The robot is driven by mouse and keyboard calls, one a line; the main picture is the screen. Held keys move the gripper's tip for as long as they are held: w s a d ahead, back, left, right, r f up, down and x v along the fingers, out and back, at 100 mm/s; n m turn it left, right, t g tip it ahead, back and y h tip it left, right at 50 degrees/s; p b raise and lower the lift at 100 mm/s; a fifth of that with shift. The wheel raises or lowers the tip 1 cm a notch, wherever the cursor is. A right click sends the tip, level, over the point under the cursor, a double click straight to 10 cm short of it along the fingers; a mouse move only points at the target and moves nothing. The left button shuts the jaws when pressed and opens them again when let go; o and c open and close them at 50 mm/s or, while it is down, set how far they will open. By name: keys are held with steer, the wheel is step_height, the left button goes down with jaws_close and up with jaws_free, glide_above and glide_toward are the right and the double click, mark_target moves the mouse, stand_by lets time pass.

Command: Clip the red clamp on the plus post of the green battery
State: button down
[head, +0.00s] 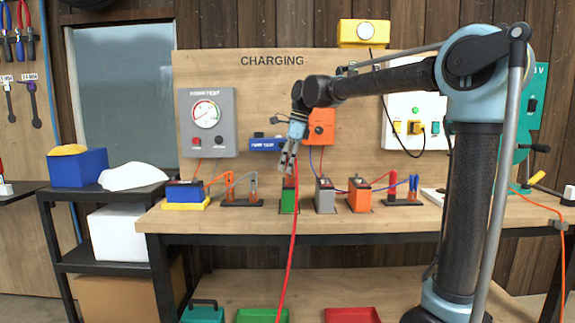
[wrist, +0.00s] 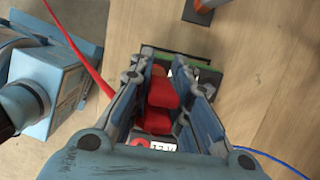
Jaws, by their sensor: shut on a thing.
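My gripper (head: 288,162) is shut on the red clamp, directly over the green battery (head: 289,199) on the bench. In the wrist view the red clamp (wrist: 160,105) sits between the two fingers of my gripper (wrist: 172,95), and a red cable runs off to the upper left. The green battery (wrist: 200,72) shows below the clamp, partly hidden by the fingers. A red plus mark and a white label show beside the clamp at the bottom. I cannot tell whether the clamp touches the plus post.
A grey battery (head: 324,195) and an orange battery (head: 359,194) stand to the right. Orange and grey clamps on a stand (head: 241,202) and a blue battery (head: 185,192) are to the left. The red cable (head: 293,240) hangs over the bench front.

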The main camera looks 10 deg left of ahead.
steer(key=shift+f, duration=0.35)
steer(key=c, duration=1.4)
jaws_free()
steer(key=v, duration=1.2)
